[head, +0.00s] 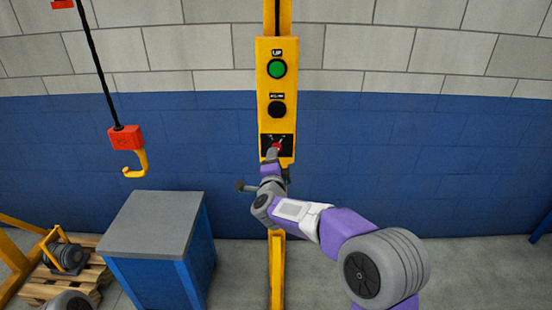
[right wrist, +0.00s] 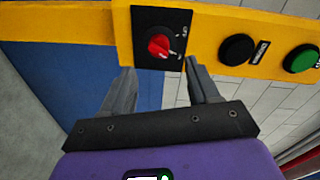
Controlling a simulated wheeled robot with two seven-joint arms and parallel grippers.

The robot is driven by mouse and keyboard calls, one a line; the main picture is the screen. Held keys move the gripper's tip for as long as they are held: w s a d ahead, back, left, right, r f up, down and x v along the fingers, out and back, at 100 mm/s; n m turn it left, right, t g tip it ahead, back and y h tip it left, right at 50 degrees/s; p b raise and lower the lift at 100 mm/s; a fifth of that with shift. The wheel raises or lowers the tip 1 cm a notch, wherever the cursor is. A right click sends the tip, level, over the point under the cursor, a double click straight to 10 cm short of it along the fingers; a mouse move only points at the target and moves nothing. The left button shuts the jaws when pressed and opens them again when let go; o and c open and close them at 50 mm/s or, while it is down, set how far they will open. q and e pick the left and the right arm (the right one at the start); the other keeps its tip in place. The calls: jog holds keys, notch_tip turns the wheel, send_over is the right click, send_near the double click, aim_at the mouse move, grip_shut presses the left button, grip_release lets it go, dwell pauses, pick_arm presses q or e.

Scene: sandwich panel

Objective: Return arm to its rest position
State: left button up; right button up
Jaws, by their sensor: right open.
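My right arm reaches up from the lower right in the head view to a yellow control panel (head: 264,70). My right gripper (head: 274,160) is at the panel's lower end, in front of the red rotary knob (head: 277,147). In the right wrist view my right gripper (right wrist: 159,67) is open and empty. Its two fingers are apart, with the red knob (right wrist: 158,47) on its black plate just beyond the gap. The fingertips overlap the panel's lower edge in this view; whether they touch it I cannot tell. My left gripper is not in view.
The panel has a green UP button (head: 277,68) and a black button (head: 277,109). A blue cabinet with a grey top (head: 152,224) stands left of my arm. A red hoist block with a yellow hook (head: 136,164) hangs at left. A pallet (head: 90,280) lies lower left.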

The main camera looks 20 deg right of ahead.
jog(key=shift+s, duration=0.2)
jog(key=shift+f, duration=0.1)
jog(key=s+a+f+n+g+y, duration=0.1)
jog(key=s+f+n+g+y, duration=0.15)
jog(key=f, duration=0.65)
jog(key=s+a+f+n+g+y+p, duration=0.1)
jog(key=s+f+n, duration=0.2)
jog(key=f, duration=0.6)
jog(key=s+a+f+n+g+y, duration=0.1)
jog(key=s+f+n+g+y, duration=0.15)
jog(key=f, duration=0.75)
jog(key=s+a+f+n+g+y+p, duration=0.1)
jog(key=s+f+n+g, duration=0.15)
jog(key=s+f, duration=0.4)
jog(key=s+a+f+n+g, duration=0.2)
jog(key=s+f+g, duration=0.1)
jog(key=s+f, duration=0.4)
jog(key=s+a+f+n+g+y, duration=0.1)
jog(key=s+n+g, duration=0.1)
jog(key=s, duration=0.7)
jog(key=s+a+f+n+g+y, duration=0.1)
jog(key=s+a+g, duration=0.1)
jog(key=s, duration=0.7)
jog(key=shift+s+f+n+y+p, duration=0.2)
jog(key=shift+f+n+y+p, duration=0.1)
jog(key=shift+f+n, duration=0.05)
